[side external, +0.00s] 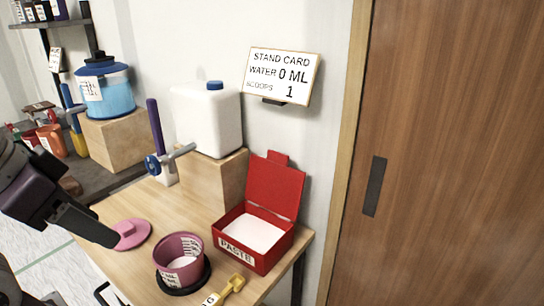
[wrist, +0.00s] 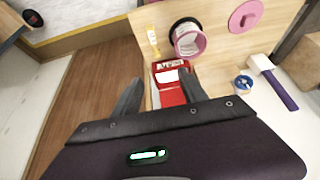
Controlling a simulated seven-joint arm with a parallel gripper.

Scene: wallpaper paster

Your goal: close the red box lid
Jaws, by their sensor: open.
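The red box (side external: 256,262) labelled PASTE stands on the wooden table near its right edge, with white powder inside. Its red lid (side external: 275,186) stands open, raised at the back of the box with its tab on top. In the wrist view the box (wrist: 158,77) and lid (wrist: 173,98) appear between my fingers, with part of the lid close to the right finger. My gripper (side external: 108,240) is at the left in the side view, open and empty, apart from the box. Its two fingers also show in the wrist view (wrist: 158,84).
A pink pot (side external: 170,250) sits on a black disc left of the box. A yellow scoop (side external: 232,286) lies in front. A pink lid (side external: 130,235) lies behind the pot. A white tank (side external: 208,120) with a blue tap (side external: 153,165) stands on a wooden block (side external: 212,182).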

